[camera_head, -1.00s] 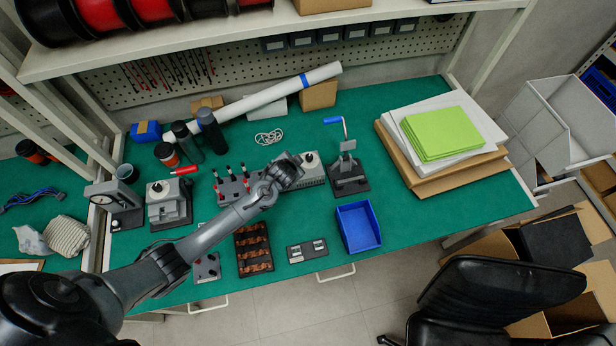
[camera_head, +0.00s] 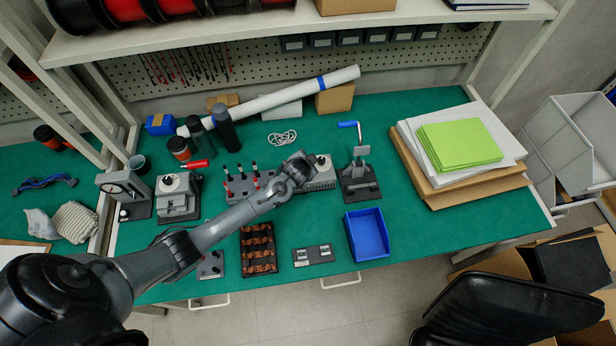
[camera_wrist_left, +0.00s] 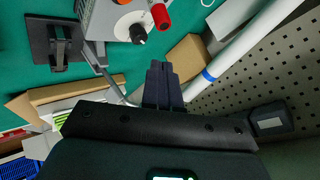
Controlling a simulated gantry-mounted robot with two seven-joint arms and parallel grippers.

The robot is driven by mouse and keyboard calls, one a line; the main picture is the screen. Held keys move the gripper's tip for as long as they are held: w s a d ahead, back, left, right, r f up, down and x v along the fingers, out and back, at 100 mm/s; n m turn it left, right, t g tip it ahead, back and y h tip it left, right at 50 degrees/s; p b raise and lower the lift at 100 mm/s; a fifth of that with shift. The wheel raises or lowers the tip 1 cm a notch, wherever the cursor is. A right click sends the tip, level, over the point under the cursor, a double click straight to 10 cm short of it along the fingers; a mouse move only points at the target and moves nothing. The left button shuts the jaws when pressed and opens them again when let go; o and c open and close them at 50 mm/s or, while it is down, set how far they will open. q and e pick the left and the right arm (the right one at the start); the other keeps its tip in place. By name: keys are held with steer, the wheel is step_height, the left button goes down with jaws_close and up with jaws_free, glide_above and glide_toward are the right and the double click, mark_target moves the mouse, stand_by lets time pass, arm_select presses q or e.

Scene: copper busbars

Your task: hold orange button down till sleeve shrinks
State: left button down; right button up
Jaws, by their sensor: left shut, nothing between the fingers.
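My left arm reaches from the left to a grey box-shaped device (camera_head: 322,180) on the green bench. In the left wrist view, my left gripper (camera_wrist_left: 158,66) is shut and empty, with its dark fingers together. A small orange part (camera_wrist_left: 120,2), possibly the button, is cut by the top edge. The fingertips appear apart from it. I cannot make out a sleeve. My right gripper is not in view.
A lever press (camera_head: 359,180) stands right of the device, with a blue bin (camera_head: 367,235) in front. A rack with red and black posts (camera_head: 240,185) is left of it. A long white tube (camera_head: 290,95) lies behind. Stacked boards (camera_head: 430,185) fill the right side.

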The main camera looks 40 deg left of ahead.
arm_select(q)
step_height(320, 180, down, 5)
steer(key=b, duration=0.5)
steer(key=shift+f, duration=0.15)
steer(key=shift+f+b, duration=0.7)
steer(key=shift+f, duration=0.4)
steer(key=shift+f, duration=0.1)
stand_by(0.7)
steer(key=shift+f, duration=0.1)
steer(key=shift+f, duration=0.3)
steer(key=shift+f, duration=0.15)
stand_by(0.3)
